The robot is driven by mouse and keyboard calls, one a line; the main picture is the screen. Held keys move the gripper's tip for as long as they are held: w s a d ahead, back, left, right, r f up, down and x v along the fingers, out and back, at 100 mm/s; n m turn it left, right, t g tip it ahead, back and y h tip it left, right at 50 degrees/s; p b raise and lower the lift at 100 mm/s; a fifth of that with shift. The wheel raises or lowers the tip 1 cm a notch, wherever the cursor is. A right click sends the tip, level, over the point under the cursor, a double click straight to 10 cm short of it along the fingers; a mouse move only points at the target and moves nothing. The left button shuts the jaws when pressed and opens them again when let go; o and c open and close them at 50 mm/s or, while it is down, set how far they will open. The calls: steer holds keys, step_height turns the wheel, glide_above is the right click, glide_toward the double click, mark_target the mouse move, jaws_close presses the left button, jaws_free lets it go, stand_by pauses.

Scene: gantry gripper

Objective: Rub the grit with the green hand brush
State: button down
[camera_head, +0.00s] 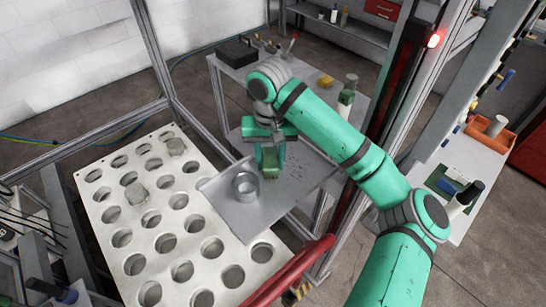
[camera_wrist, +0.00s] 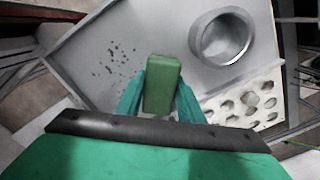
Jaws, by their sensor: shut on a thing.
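The green hand brush (camera_wrist: 162,85) is a block held between the two teal fingers of my gripper (camera_wrist: 160,95) in the wrist view. In the head view my gripper (camera_head: 270,160) points down over the grey metal tray (camera_head: 313,168), with the brush (camera_head: 268,174) at its tips. The grit (camera_wrist: 110,62) is a scatter of dark specks on the tray, to the left of the brush in the wrist view. It also shows right of the gripper in the head view (camera_head: 300,167). I cannot tell whether the brush touches the tray.
A metal ring-shaped cup (camera_head: 246,187) stands on the tray, left of the brush in the head view. A white plate with rows of round holes (camera_head: 187,234) lies to the left, with two grey pieces in it. A red bar (camera_head: 290,272) crosses in front.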

steer(key=shift+s+a+f, duration=0.15)
steer(key=shift+s+a, duration=0.05)
steer(key=shift+a, duration=0.1)
steer(key=shift+w+r, duration=0.2)
steer(key=shift+r, duration=0.4)
steer(key=shift+w+d+r, duration=0.1)
steer(key=shift+w+r, duration=0.05)
steer(key=shift+r, duration=2.35)
steer(key=shift+r, duration=0.1)
steer(key=shift+d+r, duration=0.1)
steer(key=shift+r, duration=1.35)
